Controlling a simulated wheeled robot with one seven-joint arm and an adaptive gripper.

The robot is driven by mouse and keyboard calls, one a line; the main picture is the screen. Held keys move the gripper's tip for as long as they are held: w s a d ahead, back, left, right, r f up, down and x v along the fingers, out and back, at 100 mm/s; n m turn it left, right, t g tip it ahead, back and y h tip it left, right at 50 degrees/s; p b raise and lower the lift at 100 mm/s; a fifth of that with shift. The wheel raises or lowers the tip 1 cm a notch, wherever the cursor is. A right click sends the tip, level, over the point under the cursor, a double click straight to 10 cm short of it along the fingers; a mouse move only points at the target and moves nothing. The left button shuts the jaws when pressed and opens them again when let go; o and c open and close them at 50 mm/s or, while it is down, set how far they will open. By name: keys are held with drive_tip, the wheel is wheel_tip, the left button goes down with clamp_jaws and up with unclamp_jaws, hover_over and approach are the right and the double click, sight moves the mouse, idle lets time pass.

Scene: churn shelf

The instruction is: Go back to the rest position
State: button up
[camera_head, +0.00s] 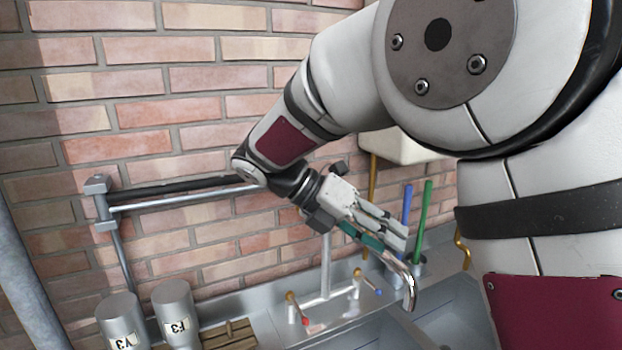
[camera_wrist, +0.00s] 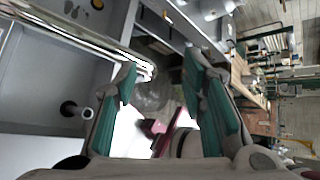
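My gripper (camera_head: 392,238) is in front of the brick wall, over the metal sink counter. It points right and slightly down. In the head view it overlaps the curved chrome spout (camera_head: 410,290), and I cannot tell the exact gap. In the wrist view my gripper (camera_wrist: 158,70) has its two green-padded fingers well apart, with nothing held between them. The chrome spout also shows in the wrist view (camera_wrist: 75,38), running to near the left fingertip.
The sink basin (camera_head: 465,318) lies at lower right. Grey canisters marked Y3 (camera_head: 122,318) and F3 (camera_head: 175,308) stand at lower left. Blue (camera_head: 407,203) and green (camera_head: 424,207) rods stand right of my gripper. A pipe (camera_head: 185,202) runs along the wall (camera_head: 150,110).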

drive_tip(key=s+d+m+t+y, duration=0.3)
drive_tip(key=s+m+y, duration=0.2)
drive_tip(key=s+m, duration=0.5)
drive_tip(key=s+d+r+m+t+y, duration=0.1)
drive_tip(key=s+d+m+t+y, duration=0.2)
drive_tip(key=m, duration=1.5)
drive_tip(key=s+d+y, duration=0.1)
drive_tip(key=s+y, duration=0.2)
drive_tip(key=s, duration=0.4)
drive_tip(key=shift+d+r+m+t, duration=0.15)
drive_tip(key=shift+r+m+t, duration=0.1)
drive_tip(key=shift+m+t, duration=0.05)
drive_tip(key=shift+s, duration=0.1)
